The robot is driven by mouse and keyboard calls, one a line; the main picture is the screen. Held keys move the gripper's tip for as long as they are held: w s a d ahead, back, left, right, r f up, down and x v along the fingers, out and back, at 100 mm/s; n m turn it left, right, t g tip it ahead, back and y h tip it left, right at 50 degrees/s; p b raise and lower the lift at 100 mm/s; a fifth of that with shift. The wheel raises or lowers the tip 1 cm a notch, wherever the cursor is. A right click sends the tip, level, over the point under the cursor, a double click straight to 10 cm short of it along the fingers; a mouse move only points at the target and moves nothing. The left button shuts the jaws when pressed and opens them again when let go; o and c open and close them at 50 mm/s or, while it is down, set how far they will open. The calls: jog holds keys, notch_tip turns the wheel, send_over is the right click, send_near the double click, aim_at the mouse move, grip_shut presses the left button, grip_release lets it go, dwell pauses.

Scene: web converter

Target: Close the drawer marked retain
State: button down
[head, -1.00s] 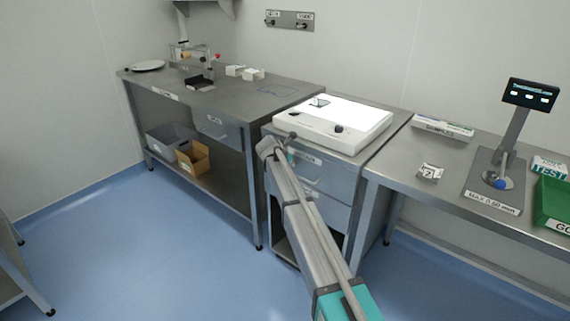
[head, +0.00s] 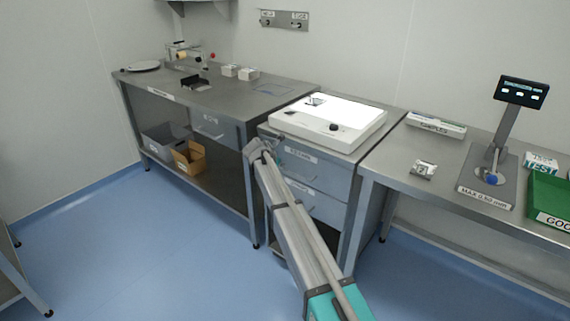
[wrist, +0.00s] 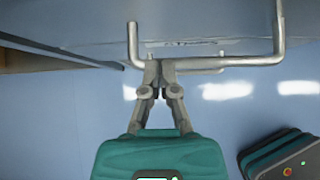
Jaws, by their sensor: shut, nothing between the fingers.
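The drawer marked retain (head: 318,164) is the upper drawer of the grey cabinet in the middle of the head view. Its label seems to read RETAIN, and how far it stands out is hard to tell. My arm crosses the cabinet's left side there and hides part of the drawer fronts. My gripper (wrist: 158,68) is shut and empty in the wrist view. Its fingertips are at a metal bar handle (wrist: 225,62), near its left end; whether they touch it is unclear. A labelled grey front (wrist: 185,43) lies behind the bar.
A second drawer (head: 325,207) is below. A white lit panel (head: 345,118) sits on the cabinet. Steel benches stand left (head: 180,100) and right (head: 400,168). The blue floor (head: 150,260) at front left is clear.

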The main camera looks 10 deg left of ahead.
jog(key=p+v, duration=0.6)
jog(key=v, duration=0.3)
jog(key=shift+s+r, duration=0.15)
jog(key=shift+r, duration=0.05)
dwell(0.3)
jog(key=s+d+m+g+p, duration=0.2)
jog(key=s+d+m, duration=0.25)
jog(key=d, duration=0.45)
jog(key=s+d+m+g+p, duration=0.1)
jog(key=s+d+m, duration=0.3)
jog(key=d, duration=0.5)
jog(key=s+d+m+g+p, duration=0.25)
jog(key=d+m, duration=0.25)
jog(key=d, duration=0.3)
jog(key=s+d+r+m+g+y+p, duration=0.1)
jog(key=s+d+r+m+y+p, duration=0.1)
jog(key=s+d+m, duration=0.6)
jog(key=s+d+r+m+g+y+p, duration=0.1)
jog(key=s+d+r+m+p, duration=0.1)
jog(key=s+d+m, duration=0.7)
jog(key=s, duration=0.5)
jog(key=shift+s+d+g+y, duration=0.2)
jog(key=shift+d+g+y, duration=0.15)
jog(key=shift+d+y, duration=0.05)
